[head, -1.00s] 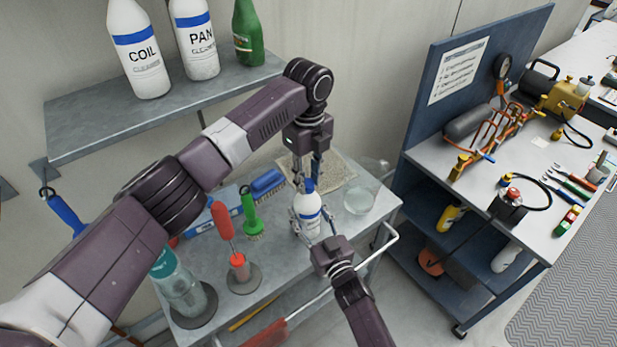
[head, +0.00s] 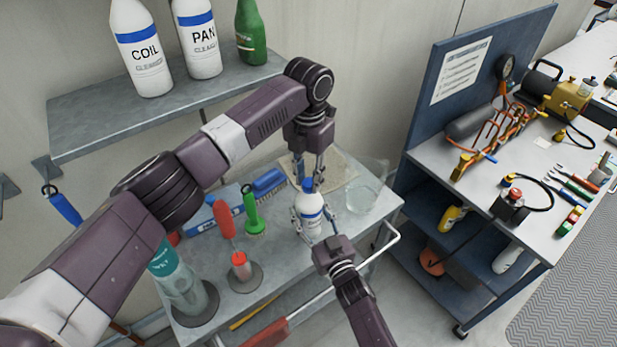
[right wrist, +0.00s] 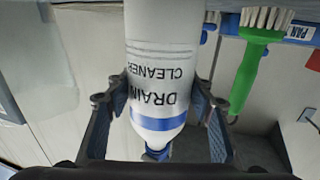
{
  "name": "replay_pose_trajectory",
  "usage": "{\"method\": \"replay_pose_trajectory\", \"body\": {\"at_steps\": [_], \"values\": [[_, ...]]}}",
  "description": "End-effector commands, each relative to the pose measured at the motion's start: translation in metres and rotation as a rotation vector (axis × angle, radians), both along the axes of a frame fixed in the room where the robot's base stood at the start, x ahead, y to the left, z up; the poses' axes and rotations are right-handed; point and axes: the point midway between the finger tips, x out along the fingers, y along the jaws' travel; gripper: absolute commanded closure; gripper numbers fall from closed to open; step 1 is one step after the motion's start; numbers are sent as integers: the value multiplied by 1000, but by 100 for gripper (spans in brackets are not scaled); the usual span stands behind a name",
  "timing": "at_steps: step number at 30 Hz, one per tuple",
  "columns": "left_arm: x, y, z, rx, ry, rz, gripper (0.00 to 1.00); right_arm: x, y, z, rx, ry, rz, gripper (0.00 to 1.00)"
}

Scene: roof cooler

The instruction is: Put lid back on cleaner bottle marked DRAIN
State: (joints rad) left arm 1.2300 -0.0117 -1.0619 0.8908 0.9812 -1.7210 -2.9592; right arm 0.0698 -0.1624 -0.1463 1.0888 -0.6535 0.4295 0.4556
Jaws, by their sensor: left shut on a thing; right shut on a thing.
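The white DRAIN cleaner bottle (head: 310,212) with a blue band stands upright at the cart's right side. In the right wrist view it appears upside down, its DRAIN CLEANER label (right wrist: 158,85) readable. My right gripper (head: 312,236) is shut on the bottle's body, one finger on each side in the right wrist view (right wrist: 160,105). My left gripper (head: 308,180) points down from above, shut on the blue lid (head: 308,186) at the bottle's mouth. The lid also shows at the bottle's top in the right wrist view (right wrist: 158,153). I cannot tell whether it is seated.
COIL (head: 143,60) and PAN (head: 197,42) bottles stand on the shelf above.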

Motion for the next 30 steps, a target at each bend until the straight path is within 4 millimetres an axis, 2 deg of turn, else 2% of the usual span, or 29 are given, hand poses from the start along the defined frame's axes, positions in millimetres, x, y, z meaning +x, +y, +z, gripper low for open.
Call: {"method": "replay_pose_trajectory", "body": {"at_steps": [4,5,9,19,30], "values": [[2,1,1,2,-5,5,83,-1,-1,-1,0,1,0,100],[2,1,1,2,-5,5,72,-1,-1,-1,0,1,0,100],[2,1,1,1,-4,5,58,-1,-1,-1,0,1,0,100],[1,0,3,0,-2,5,58,0,0,-1,0,1,0,100],[0,0,44,0,-1,5,58,0,0,-1,0,1,0,100]]}}
